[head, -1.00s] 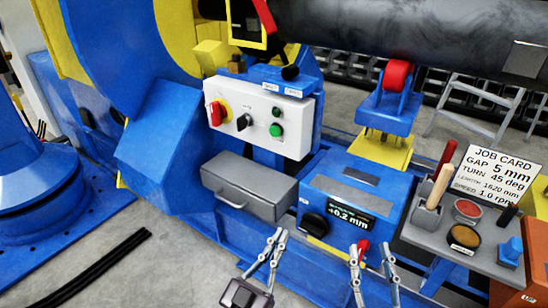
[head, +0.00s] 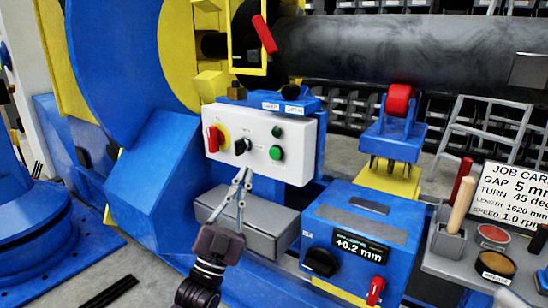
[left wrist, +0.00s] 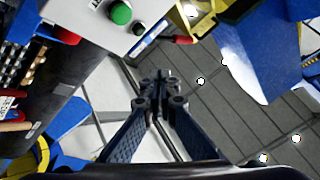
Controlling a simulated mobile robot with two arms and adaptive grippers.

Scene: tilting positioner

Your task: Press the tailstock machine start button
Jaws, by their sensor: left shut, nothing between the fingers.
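A white control box (head: 262,142) on the blue machine carries a large green button (head: 276,153) at lower right, a smaller dark green button above it, a black selector knob and a red-on-yellow rotary switch. My left gripper (head: 243,174) is shut and empty. In the head view its tips show at the box's lower edge, below and left of the green button. In the left wrist view the closed fingertips (left wrist: 157,88) point up the picture. The green button (left wrist: 120,13) shows at the top, apart from them. My right gripper is not seen.
A grey drawer box (head: 262,233) sits behind and below my left gripper. A blue unit (head: 330,215) with a "+0.2 mm" display, black knob and red switch stands to the right. A tool tray (head: 440,262) and job card (head: 515,195) are farther right.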

